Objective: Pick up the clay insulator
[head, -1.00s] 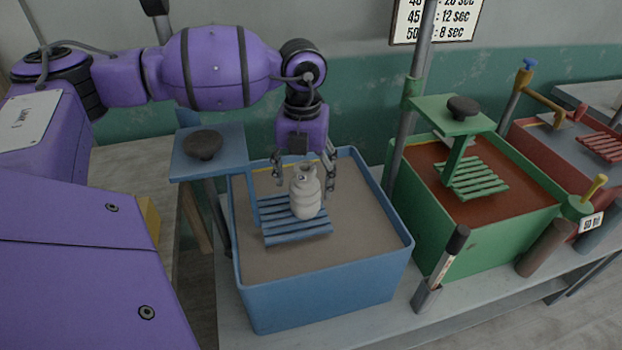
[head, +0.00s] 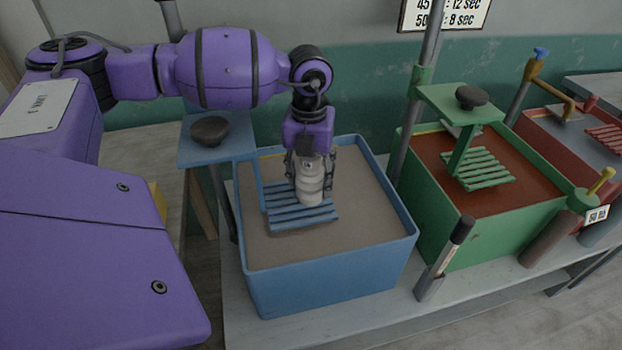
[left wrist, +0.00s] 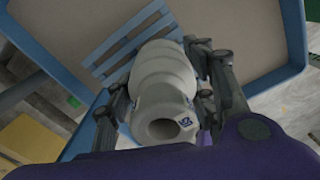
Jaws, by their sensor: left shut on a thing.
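The clay insulator (head: 312,184) is a pale grey ribbed piece with a small marked label. It stands upright on the blue slatted rack (head: 290,215) in the blue tub (head: 330,285). My left gripper (head: 311,176) comes down from above and is shut on the insulator, a finger on each side. In the left wrist view the insulator (left wrist: 163,85) sits between the fingers, its hollow end and label facing the camera. I cannot tell whether its base touches the slats. My right gripper does not show.
The tub holds greyish-brown liquid. A blue plate with a dark knob (head: 210,131) stands at its left. To the right are a green tub (head: 440,235) with a rack and a red tub (head: 545,135). A dark-handled tool (head: 446,260) stands at the bench's front edge.

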